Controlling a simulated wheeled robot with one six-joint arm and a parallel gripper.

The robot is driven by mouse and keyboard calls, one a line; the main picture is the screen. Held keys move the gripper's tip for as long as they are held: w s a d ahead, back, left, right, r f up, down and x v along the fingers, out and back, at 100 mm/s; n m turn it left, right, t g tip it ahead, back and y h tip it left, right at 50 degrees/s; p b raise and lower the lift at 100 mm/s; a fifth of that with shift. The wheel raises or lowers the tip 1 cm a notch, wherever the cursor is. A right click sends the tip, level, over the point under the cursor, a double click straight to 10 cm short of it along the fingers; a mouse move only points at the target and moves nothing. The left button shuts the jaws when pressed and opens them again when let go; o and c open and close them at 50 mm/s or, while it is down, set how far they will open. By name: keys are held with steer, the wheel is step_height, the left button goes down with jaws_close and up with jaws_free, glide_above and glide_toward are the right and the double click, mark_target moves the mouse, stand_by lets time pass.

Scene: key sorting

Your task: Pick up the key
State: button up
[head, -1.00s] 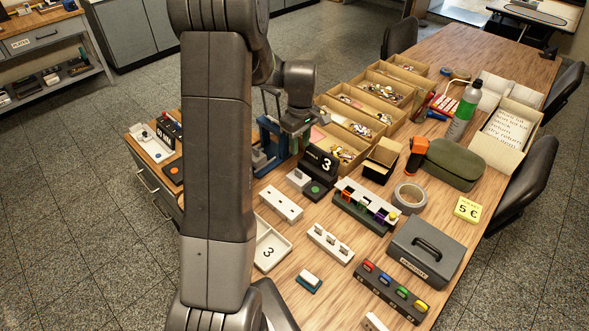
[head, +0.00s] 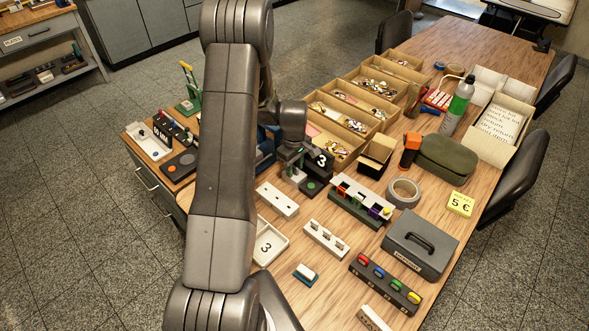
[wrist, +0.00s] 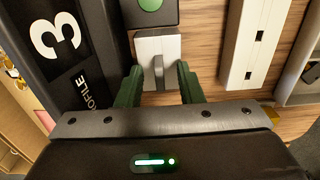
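In the wrist view a thin grey upright piece, which looks like the key (wrist: 158,72), stands in a pale block (wrist: 158,47). My gripper (wrist: 160,80) is open, with one green finger on each side of that piece. Gaps show between the piece and both fingers. In the head view my gripper (head: 292,161) is low over the small block beside the black sign marked 3 (head: 320,160). The key is too small and covered to make out there.
The black sign stands close left of my gripper in the wrist view. A white slotted block (head: 277,200) lies nearby, with a white tray marked 3 (head: 268,245) in front. Cardboard bins (head: 352,112) with keys stand behind. A grey cash box (head: 419,243) is at right.

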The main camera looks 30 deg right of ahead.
steer(key=shift+f, duration=0.2)
jaws_close()
steer(key=shift+r, duration=0.1)
